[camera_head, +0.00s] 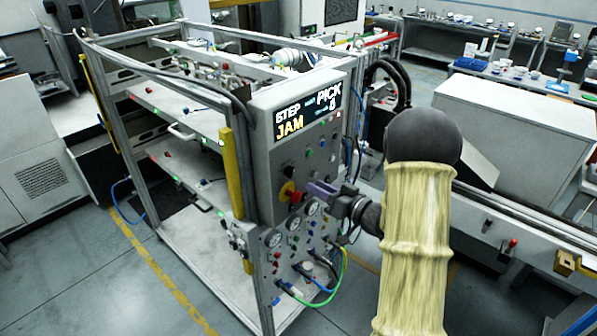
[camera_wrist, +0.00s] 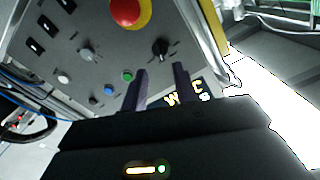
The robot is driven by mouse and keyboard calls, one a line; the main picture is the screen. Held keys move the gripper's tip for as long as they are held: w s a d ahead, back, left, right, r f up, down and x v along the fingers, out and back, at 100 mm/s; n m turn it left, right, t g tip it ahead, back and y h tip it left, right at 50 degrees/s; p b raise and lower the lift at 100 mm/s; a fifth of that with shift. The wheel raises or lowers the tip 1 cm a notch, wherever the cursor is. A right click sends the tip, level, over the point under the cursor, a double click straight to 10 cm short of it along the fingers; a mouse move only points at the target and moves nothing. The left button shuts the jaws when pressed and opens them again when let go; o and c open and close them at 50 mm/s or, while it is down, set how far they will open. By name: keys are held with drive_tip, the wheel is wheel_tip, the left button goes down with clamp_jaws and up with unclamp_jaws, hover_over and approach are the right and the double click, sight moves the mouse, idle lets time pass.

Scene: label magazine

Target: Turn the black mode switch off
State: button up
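The black mode switch (camera_wrist: 160,47) is a round black knob with a pale pointer mark on the grey control panel (camera_wrist: 75,25), shown in the wrist view just beyond my fingertips. My gripper (camera_wrist: 160,68) has its two dark fingers apart, with the knob lined up ahead of the gap. No contact shows, and the remaining distance is hard to tell. In the head view my gripper (camera_head: 318,188) is close to the panel front, right of the red stop button.
A red stop button on yellow (camera_wrist: 128,12) sits beside the switch. A green button (camera_wrist: 127,76), a blue button (camera_wrist: 108,89) and a grey knob (camera_wrist: 88,52) are close. The display (camera_head: 306,112) reads STEP, PICK and JAM. Gauges (camera_head: 292,226) and hoses (camera_head: 325,290) lie below.

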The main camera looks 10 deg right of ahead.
sight(292, 174)
drive_tip(key=p+x, duration=0.2)
drive_tip(key=x, duration=0.5)
drive_tip(key=shift+w+a+p, duration=0.2)
drive_tip(key=shift+p, duration=0.2)
clamp_jaws()
